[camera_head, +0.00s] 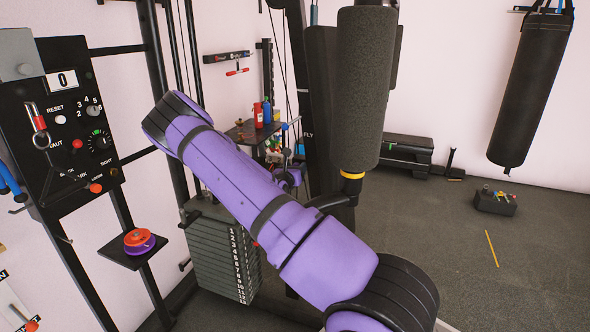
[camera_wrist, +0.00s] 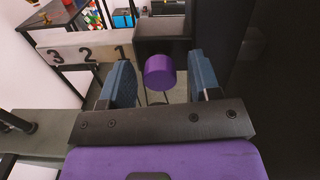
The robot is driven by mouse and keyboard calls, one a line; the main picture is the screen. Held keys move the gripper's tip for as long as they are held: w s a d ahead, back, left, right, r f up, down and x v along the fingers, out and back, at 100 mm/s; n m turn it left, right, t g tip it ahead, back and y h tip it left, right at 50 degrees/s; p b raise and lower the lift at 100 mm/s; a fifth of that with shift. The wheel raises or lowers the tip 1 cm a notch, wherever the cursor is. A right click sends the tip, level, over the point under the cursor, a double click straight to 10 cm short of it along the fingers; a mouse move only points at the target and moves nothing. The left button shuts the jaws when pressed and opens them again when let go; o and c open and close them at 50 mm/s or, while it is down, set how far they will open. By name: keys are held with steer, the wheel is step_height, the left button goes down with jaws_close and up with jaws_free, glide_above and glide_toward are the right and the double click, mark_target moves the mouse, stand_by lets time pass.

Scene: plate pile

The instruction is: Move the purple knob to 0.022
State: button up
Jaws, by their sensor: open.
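The purple knob (camera_wrist: 160,73) is a short round cylinder in the wrist view, its flat end facing my gripper. It sits in front of a dark block (camera_wrist: 165,30). My gripper (camera_wrist: 161,64) is open, with one blue-grey finger to the left of the knob and one to the right. Gaps show between the knob and both fingers in the picture, and I cannot tell how far the fingertips reach along it. A pale strip (camera_wrist: 82,53) with the numbers 3, 2, 1 runs left from the block. I cannot make out the knob in the head view.
A black control panel (camera_head: 62,103) with switches stands at the left in the head view. A numbered weight stack (camera_head: 215,257) is below my arm. A dark padded cylinder (camera_head: 364,90) stands close to my arm. Floor (camera_head: 520,265) is largely free at the right.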

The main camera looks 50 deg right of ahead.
jaws_close()
steer(key=shift+v, duration=1.3)
steer(key=shift+f, duration=0.1)
jaws_free()
steer(key=shift+a, duration=0.1)
steer(key=v, duration=1)
steer(key=shift+s+a, duration=0.15)
steer(key=shift+a, duration=0.15)
